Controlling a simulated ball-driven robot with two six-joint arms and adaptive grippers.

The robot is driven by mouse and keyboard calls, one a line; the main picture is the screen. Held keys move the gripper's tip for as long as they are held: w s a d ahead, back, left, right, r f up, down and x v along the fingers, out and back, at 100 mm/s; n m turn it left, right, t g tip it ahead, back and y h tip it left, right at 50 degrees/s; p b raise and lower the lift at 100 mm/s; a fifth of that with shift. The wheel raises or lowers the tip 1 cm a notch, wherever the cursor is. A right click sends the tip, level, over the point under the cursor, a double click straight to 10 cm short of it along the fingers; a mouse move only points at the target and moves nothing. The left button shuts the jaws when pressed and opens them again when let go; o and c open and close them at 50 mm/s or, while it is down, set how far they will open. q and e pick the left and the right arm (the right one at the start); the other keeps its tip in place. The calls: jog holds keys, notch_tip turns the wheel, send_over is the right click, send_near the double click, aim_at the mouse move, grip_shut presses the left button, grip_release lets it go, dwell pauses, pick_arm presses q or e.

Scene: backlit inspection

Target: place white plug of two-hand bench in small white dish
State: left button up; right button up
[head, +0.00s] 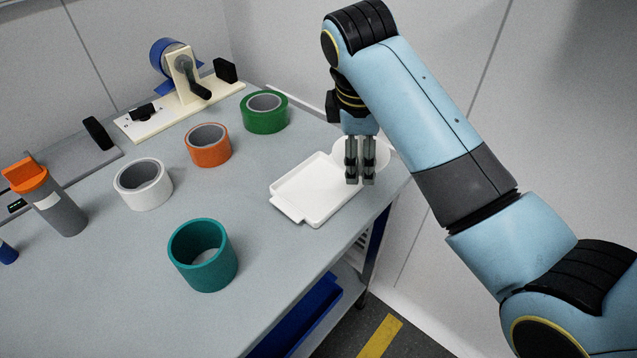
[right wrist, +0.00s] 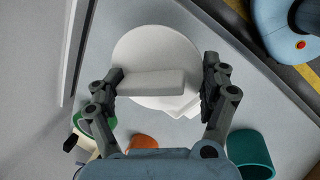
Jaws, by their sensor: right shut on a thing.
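The white plug (right wrist: 150,84) is a pale elongated block between the fingers of my right gripper (right wrist: 160,85) in the right wrist view. In the head view my right gripper (head: 360,172) points down at the right end of the bench, and I cannot make out the plug there. The small white dish (head: 383,153) is round and partly hidden behind the fingers. In the right wrist view the dish (right wrist: 152,42) lies behind the plug, which overlaps it. I cannot tell whether the plug touches the dish. My left gripper is not in view.
A white rectangular tray (head: 312,190) lies beside the dish. Green (head: 264,111), orange (head: 208,145), white (head: 142,184) and teal (head: 202,255) tape rolls stand to the left. A tape dispenser (head: 183,90) is at the back. The bench edge is close on the right.

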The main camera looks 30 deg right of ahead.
jog(key=w+a+f, duration=0.4)
jog(key=w+a, duration=0.1)
jog(key=shift+w+a+f+b, duration=0.2)
jog(key=shift+a+f+b, duration=0.05)
jog(key=shift+b, duration=0.1)
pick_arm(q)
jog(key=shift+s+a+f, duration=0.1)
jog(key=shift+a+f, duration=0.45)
pick_arm(e)
jog(key=shift+f, duration=2)
jog(key=shift+f, duration=0.1)
jog(key=o, duration=1.4)
